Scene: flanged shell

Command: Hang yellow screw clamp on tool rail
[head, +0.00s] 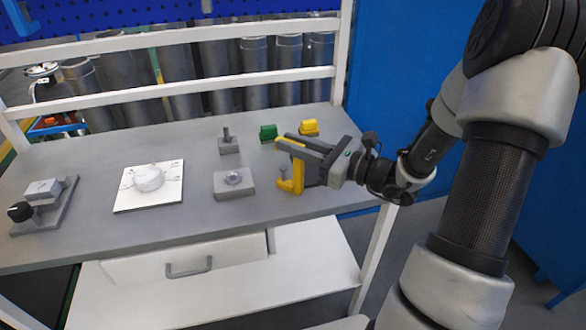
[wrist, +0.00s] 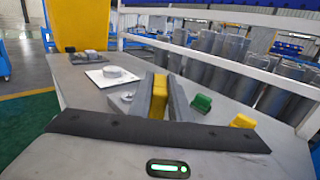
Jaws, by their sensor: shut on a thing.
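The yellow screw clamp (head: 296,182) is in my gripper (head: 290,146), above the right part of the grey workbench. Its yellow frame hangs below the fingers, with a small grey screw end at its left. In the wrist view my gripper (wrist: 160,92) is shut on the clamp, and a strip of its yellow body (wrist: 160,84) shows between the fingers. The rest of the clamp is hidden there. White horizontal bars (head: 185,88) cross behind the bench under a blue pegboard (head: 110,14); I cannot tell which part is the tool rail.
On the workbench (head: 90,238) are a green block (head: 268,132), a yellow block (head: 309,128), a grey block with a post (head: 228,142), a grey block with a round fitting (head: 234,184), a white plate with a round part (head: 149,182) and a black-knobbed fixture (head: 44,203). Grey cylinders stand behind.

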